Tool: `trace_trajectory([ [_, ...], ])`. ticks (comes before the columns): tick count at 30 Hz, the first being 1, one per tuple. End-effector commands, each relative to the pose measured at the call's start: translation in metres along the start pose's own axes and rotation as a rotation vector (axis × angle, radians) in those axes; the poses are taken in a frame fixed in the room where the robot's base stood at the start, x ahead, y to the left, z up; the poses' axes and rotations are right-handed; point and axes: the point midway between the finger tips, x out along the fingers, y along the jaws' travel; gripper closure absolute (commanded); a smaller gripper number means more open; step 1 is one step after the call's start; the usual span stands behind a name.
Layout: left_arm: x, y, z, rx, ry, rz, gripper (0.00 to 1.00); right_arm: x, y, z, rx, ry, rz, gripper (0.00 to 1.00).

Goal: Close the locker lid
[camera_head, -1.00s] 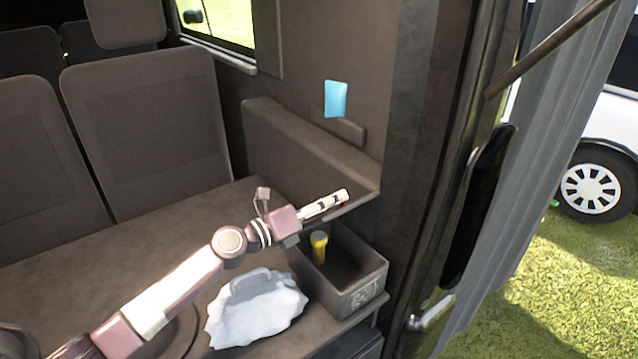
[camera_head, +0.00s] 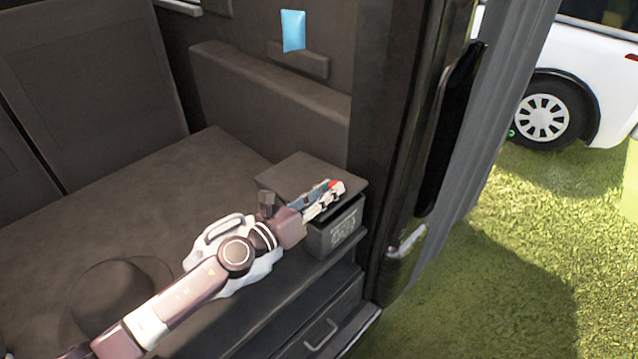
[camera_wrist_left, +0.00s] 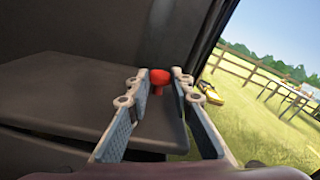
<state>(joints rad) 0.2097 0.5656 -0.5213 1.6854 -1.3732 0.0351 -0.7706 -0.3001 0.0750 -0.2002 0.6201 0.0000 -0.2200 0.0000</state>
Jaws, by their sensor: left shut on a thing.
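The locker is a dark grey box (camera_head: 335,235) with a pale printed mark on its front. A red knob (camera_head: 334,184) is at the lid's front edge. My left gripper (camera_head: 328,191) reaches across the lid from the left and is shut on the red knob. In the left wrist view the knob (camera_wrist_left: 157,78) sits between the fingertips, above the lid (camera_wrist_left: 75,95). The inside of the box is hidden. My right gripper is not in view.
Below is a drawer with a handle (camera_head: 320,334). A wall with a blue card (camera_head: 293,30) stands behind. The door frame (camera_head: 400,150) bounds the right; grass lies outside.

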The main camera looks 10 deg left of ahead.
Motion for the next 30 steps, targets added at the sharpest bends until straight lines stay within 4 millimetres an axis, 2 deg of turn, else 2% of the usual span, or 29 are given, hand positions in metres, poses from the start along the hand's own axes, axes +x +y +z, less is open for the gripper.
trace_trajectory([
  [14, 0.0011, -0.0011, -0.0045, 0.014, 0.003, -0.001, 1.00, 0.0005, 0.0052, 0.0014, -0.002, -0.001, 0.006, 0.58],
  [15, 0.0011, -0.0010, -0.0044, 0.014, 0.003, -0.001, 0.76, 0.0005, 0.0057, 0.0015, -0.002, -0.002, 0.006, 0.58],
  [19, 0.0011, -0.0010, -0.0040, 0.014, 0.002, 0.000, 0.62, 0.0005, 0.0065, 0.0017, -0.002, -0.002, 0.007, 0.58],
  [30, -0.0026, -0.0005, -0.0036, 0.013, 0.001, 0.000, 0.62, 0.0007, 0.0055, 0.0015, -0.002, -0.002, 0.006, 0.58],
])
